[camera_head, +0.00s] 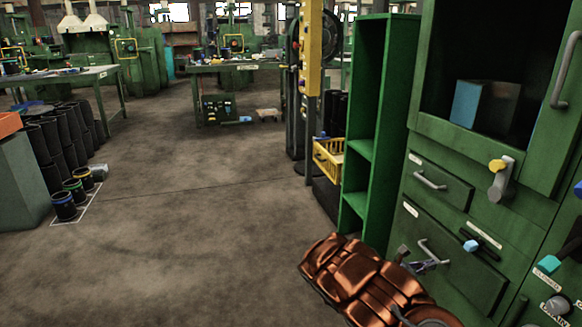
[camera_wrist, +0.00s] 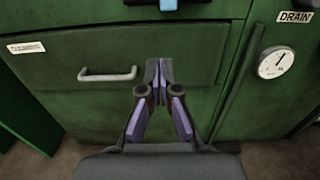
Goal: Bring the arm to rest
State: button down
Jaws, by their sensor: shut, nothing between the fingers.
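My arm (camera_head: 355,280) reaches in from the bottom of the head view, in front of a green machine cabinet (camera_head: 470,215). My gripper (camera_head: 428,266) is at its end, near the cabinet's lower drawer handle (camera_head: 434,252). In the wrist view my gripper (camera_wrist: 159,75) points at the green drawer front (camera_wrist: 60,65), just right of the grey handle (camera_wrist: 108,75). Its fingertips are together with nothing between them. I cannot tell whether the tips touch the drawer front.
A round gauge (camera_wrist: 276,62) sits right of the drawer. Levers (camera_head: 502,178) with coloured knobs stick out from the cabinet. A green shelf (camera_head: 372,120) and a yellow crate (camera_head: 328,160) stand left of it. Black sleeves (camera_head: 64,207) stand at far left. The middle floor (camera_head: 190,200) is clear.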

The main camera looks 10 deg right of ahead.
jog(key=s+r+m+g+p, duration=0.3)
jog(key=s+r+m+p, duration=0.15)
jog(key=r, duration=0.45)
jog(key=s+r+m+g+p, duration=0.25)
jog(key=s+r, duration=0.25)
jog(key=r, duration=0.5)
jog(key=s+a+r+m+g+y+p, duration=0.1)
jog(key=s+a+r+m+y+p, duration=0.25)
jog(key=s+r, duration=0.25)
jog(key=s+a+r+m+g+y+p, duration=0.2)
jog(key=s+r+m+p, duration=0.25)
jog(key=r, duration=0.25)
jog(key=s+a+r+m+t+y+p, duration=0.1)
jog(key=s+a+r+y+p, duration=0.3)
jog(key=a, duration=0.6)
jog(key=s+a+r+m+t+y+p, duration=0.1)
jog(key=s+a+r+y+p, duration=0.3)
jog(key=a+p, duration=0.5)
jog(key=s+a+r+m+t+y+p, duration=0.1)
jog(key=s+a+r+t+y+p, duration=0.2)
jog(key=s+a+r+p, duration=0.4)
jog(key=a+y, duration=0.1)
jog(key=a, duration=0.4)
jog(key=shift+s+a+r+m, duration=0.25)
jog(key=shift+s+a+m, duration=0.05)
jog(key=shift+s+a, duration=0.1)
jog(key=shift+t+y, duration=0.25)
